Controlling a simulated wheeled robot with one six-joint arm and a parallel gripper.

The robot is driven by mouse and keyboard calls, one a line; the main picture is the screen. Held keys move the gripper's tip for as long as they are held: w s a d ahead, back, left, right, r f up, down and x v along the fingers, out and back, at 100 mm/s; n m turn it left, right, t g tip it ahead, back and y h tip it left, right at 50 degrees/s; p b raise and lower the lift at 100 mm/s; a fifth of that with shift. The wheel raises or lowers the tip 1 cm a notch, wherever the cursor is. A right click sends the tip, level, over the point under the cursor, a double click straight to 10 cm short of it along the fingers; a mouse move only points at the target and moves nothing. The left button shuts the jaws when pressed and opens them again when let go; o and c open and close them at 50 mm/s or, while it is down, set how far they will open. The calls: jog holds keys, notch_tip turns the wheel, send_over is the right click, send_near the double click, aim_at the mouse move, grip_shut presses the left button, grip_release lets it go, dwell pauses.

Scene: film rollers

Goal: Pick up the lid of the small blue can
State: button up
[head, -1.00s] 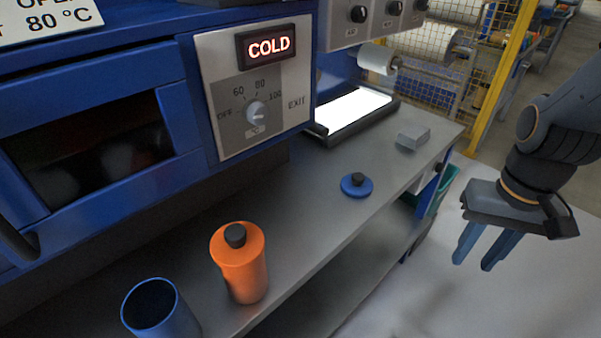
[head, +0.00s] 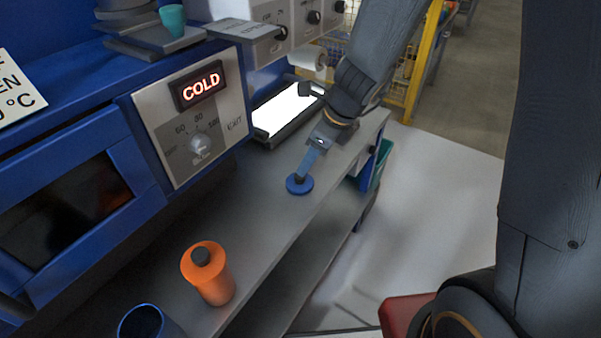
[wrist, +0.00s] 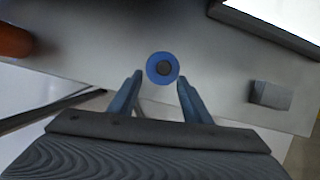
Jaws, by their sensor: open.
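The blue lid (head: 299,185) with a dark knob lies flat on the grey bench, and it also shows in the wrist view (wrist: 153,75). A blue can (head: 146,322), open at the top, stands at the bottom left of the head view, cut off by the edge. My gripper (head: 305,168) reaches down to the lid from above. In the wrist view my gripper (wrist: 157,78) is open, with one finger on each side of the lid's near half. I cannot tell whether the fingers touch the lid. The fingers partly hide the knob in the head view.
A grey block (wrist: 270,95) lies right of the lid in the wrist view. A lit panel (head: 285,112) and the blue machine marked COLD (head: 200,88) stand behind.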

aim_at(300, 180)
jog(key=shift+w+a+f+m+b, duration=0.2)
jog(key=shift+w+f+m, duration=0.1)
jog(key=shift+f, duration=0.2)
jog(key=shift+w+a+f+m+b, duration=0.2)
jog(key=shift+f+m, duration=0.1)
jog(key=shift+f, duration=0.15)
jog(key=x, duration=0.2)
jog(key=b+x, duration=0.1)
jog(key=x, duration=0.2)
jog(key=shift+w+d+f, duration=0.1)
jog(key=shift+d+f, duration=0.1)
jog(key=shift+f, duration=0.25)
grip_shut()
jog(key=shift+r, duration=0.1)
